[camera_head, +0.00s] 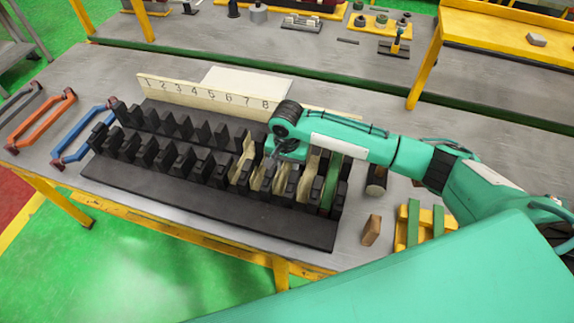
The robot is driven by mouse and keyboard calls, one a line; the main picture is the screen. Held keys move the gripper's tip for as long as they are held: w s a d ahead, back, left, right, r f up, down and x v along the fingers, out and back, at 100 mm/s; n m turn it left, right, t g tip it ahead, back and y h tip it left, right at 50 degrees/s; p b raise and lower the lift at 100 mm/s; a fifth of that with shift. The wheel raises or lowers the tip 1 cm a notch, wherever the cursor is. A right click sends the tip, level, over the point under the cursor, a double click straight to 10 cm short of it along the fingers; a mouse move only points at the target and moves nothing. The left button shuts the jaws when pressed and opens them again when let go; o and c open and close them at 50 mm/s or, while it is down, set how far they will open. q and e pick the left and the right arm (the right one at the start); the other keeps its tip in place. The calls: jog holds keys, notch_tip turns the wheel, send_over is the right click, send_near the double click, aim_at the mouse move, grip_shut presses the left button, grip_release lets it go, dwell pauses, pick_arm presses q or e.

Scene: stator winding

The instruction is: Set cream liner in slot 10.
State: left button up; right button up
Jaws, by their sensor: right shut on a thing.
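The black slotted stator block (200,198) lies on the grey table, with rows of dark teeth. Behind it stands a cream number strip (190,92), readable from 1 to 8; my right arm covers the higher numbers. Cream liners (245,152) stand in some slots toward the right part of the block, and a green piece (331,182) stands in a slot near the right end. My right gripper (272,162) points down among the teeth below the 8 mark, shut on what seems a cream liner, mostly hidden by the gripper. My left gripper is out of view.
Blue (84,137), orange (40,118) and grey (20,100) handle-shaped frames lie at the left. A wooden block (371,230), a dark cylinder (377,180) and yellow and green bars (414,224) lie at the right. A second bench with parts stands behind.

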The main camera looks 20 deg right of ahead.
jog(key=shift+f+p, duration=0.35)
dwell(0.3)
jog(key=o, duration=0.9)
jog(key=shift+c, duration=0.2)
jog(key=shift+r, duration=0.1)
jog(key=shift+r+p, duration=0.7)
jog(key=shift+p, duration=0.5)
